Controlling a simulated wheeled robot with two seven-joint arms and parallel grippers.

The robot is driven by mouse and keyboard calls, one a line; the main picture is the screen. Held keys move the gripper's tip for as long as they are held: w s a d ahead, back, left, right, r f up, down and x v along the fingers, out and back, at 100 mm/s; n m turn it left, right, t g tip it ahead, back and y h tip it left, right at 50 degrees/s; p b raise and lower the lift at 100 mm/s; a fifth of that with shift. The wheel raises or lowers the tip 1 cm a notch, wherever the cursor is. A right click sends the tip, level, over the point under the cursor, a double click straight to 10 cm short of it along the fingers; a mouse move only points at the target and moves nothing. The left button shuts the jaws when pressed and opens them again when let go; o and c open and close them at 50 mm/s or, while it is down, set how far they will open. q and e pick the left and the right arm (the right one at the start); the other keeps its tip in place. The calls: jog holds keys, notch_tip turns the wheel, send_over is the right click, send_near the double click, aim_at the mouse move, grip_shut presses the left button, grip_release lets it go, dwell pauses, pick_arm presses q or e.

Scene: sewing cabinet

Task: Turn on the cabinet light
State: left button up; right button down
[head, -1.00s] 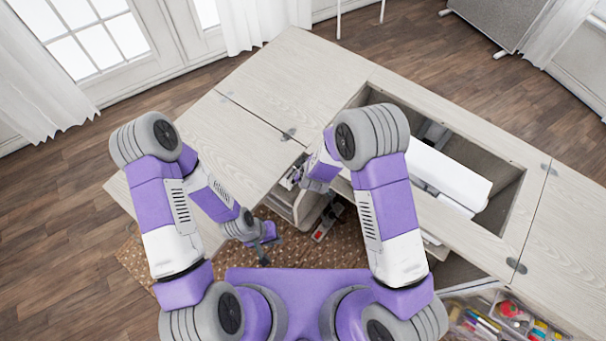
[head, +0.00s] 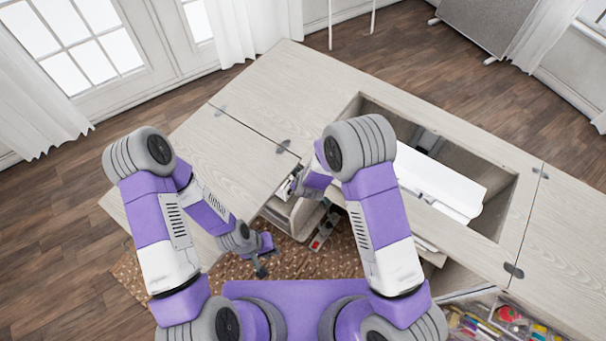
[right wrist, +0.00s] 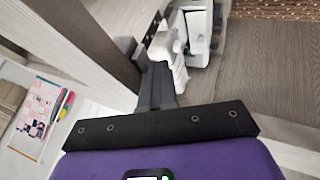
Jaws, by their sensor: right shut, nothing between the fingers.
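The pale wood cabinet (head: 262,88) stands in front of me, its top open over a well with a white sewing machine (head: 440,180) inside. My right gripper (right wrist: 157,80) is shut and empty in the right wrist view. Its fingertips are close beside a white fitting (right wrist: 188,45) under the cabinet; I cannot tell if they touch. In the head view the right fingertips are mostly hidden by the arm and the cabinet edge. My left gripper (head: 262,266) hangs above the patterned rug; its finger gap is unclear. I cannot make out a lamp or its switch.
A grey panel (right wrist: 105,50) runs close along the right gripper's left side. A dark strip with a red part (head: 322,232) lies below the cabinet. A bin of sewing supplies (head: 500,322) is at the lower right.

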pick_arm(q)
jog(key=shift+f, duration=0.15)
pick_arm(e)
jog(key=shift+s+d, duration=0.45)
jog(key=shift+d, duration=0.15)
